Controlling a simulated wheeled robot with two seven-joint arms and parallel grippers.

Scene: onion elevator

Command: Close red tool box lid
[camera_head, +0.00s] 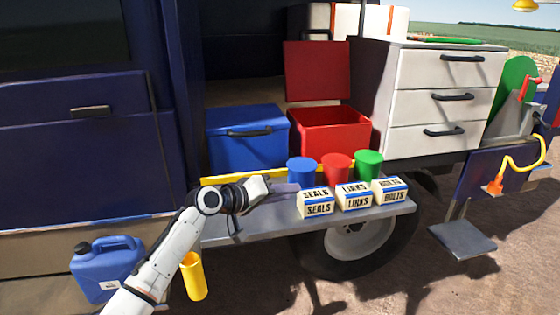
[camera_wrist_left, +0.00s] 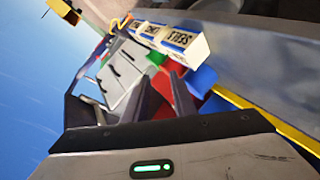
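The red tool box (camera_head: 330,130) stands on the truck bed behind the shelf, between the blue tool box and the white drawers. Its red lid (camera_head: 318,70) is raised, standing upright at the back, and the box is open at the top. My left gripper (camera_head: 296,187) is in front of and below the red tool box, over the shelf by the SEALS box, apart from the lid. In the left wrist view its two dark fingers (camera_wrist_left: 162,84) are spread with nothing held between them. My right gripper is in neither view.
Blue (camera_head: 301,169), red (camera_head: 336,166) and green (camera_head: 368,164) cups stand on the shelf (camera_head: 270,222) before the red tool box. SEALS (camera_head: 319,208), LINKS (camera_head: 357,202) and BOLTS (camera_head: 393,196) boxes stand before them. A closed blue tool box (camera_head: 247,140) is left; white drawers (camera_head: 445,100) are right.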

